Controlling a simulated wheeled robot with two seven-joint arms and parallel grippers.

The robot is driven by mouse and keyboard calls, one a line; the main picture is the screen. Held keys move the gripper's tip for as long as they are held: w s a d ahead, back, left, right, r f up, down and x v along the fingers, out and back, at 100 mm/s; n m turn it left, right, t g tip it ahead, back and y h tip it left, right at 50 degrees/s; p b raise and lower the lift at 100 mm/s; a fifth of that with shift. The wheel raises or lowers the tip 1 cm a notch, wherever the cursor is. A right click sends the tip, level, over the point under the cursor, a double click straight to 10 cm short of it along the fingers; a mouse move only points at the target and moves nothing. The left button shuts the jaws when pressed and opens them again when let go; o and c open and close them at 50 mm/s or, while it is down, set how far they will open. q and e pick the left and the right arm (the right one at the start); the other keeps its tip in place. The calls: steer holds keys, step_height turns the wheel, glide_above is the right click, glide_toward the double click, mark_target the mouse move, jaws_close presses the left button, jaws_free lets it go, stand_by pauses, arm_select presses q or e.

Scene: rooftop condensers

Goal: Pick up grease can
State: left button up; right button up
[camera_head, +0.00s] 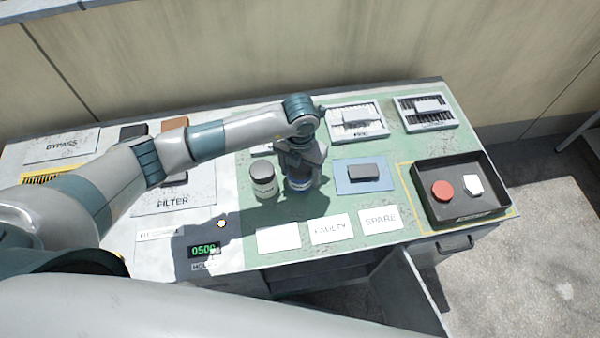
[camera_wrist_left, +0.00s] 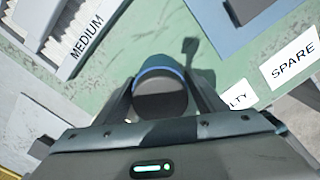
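A can with a blue band (camera_head: 298,187) is upright at the middle of the bench, largely hidden by my left gripper (camera_head: 300,172). In the left wrist view the same can (camera_wrist_left: 160,98) shows a dark round top and blue edge between the two fingers. The fingers stand on either side of it, very close; whether they press on it I cannot tell. I cannot tell from the labels which is the grease can. My right gripper is not in view.
A blue mat with a dark block (camera_head: 367,173) lies to the right. White cards (camera_head: 330,229) lie along the front. Framed trays (camera_head: 356,121) stand at the back. A black tray (camera_head: 424,207) at the right holds a red round thing and a white piece.

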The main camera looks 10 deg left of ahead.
arm_select(q)
steer(key=c, duration=0.9)
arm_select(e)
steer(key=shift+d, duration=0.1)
arm_select(q)
steer(key=shift+r, duration=0.15)
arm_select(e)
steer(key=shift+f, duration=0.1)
